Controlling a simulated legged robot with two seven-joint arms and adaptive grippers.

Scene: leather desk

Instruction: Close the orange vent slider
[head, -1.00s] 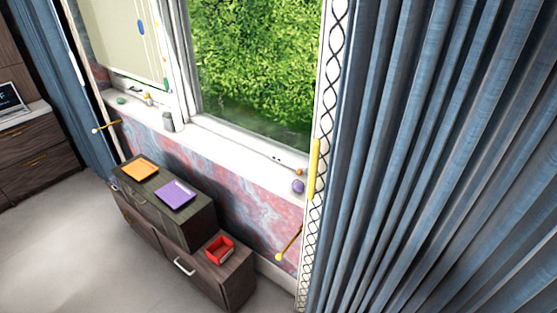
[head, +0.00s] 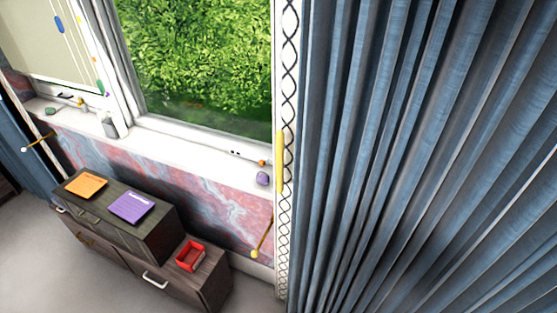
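A small orange knob (head: 262,162) sits at the right end of the lower window frame, beside small dark marks. It looks like the orange vent slider, but it is too small to tell whether the vent is open or shut. Another small orange piece (head: 94,60) shows on the left window's side, among blue and green pieces. Neither of my grippers is in view.
A purple ball-like thing (head: 262,179) lies on the white sill (head: 180,143). A blue curtain (head: 400,150) fills the right. Below the window stands a stepped dark cabinet (head: 150,235) with an orange pad (head: 87,186), purple pad (head: 132,207) and red box (head: 190,255).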

